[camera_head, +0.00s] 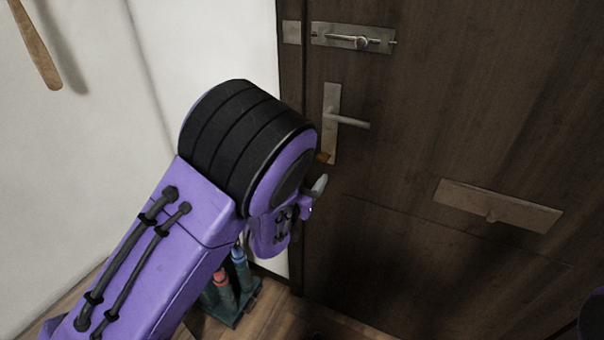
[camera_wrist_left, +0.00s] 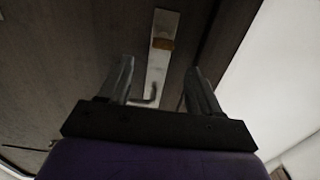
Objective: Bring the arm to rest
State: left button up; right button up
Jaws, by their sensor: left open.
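My left arm, purple with black bands, reaches up from the lower left in the head view. Its gripper (camera_head: 318,186) is partly hidden behind the wrist, in front of the dark wooden door (camera_head: 450,110). In the left wrist view the two fingers of my left gripper (camera_wrist_left: 161,76) stand wide apart with nothing held between them. The metal handle plate (camera_wrist_left: 164,24) shows beyond and between them. In the head view the lever handle (camera_head: 348,121) juts right from its plate, above the gripper. My right gripper is out of sight.
A slide bolt (camera_head: 352,38) sits high on the door, and a metal mail-slot plate (camera_head: 497,205) is at the right. Bottle-like items in a dark holder (camera_head: 232,300) stand on the floor beside the arm. A wooden stick (camera_head: 36,45) is at the upper left wall.

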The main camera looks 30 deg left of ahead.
pick_arm(q)
jog(key=shift+a+f, duration=0.15)
jog(key=shift+f, duration=0.05)
jog(key=shift+s+a, duration=0.1)
jog(key=shift+a, duration=0.05)
jog(key=s+a+f+n+g+y, duration=0.2)
jog(key=s+f+n+g, duration=0.15)
jog(key=s+f, duration=0.6)
jog(key=s+a+f+n+g+y, duration=0.1)
jog(key=s+a+f+n+g, duration=0.15)
jog(key=s+f+g, duration=0.75)
jog(key=s+f, duration=0.5)
jog(key=s, duration=0.2)
jog(key=s+f+n+g, duration=0.1)
jog(key=s+f, duration=0.6)
jog(key=s, duration=0.2)
jog(key=shift+s, duration=0.25)
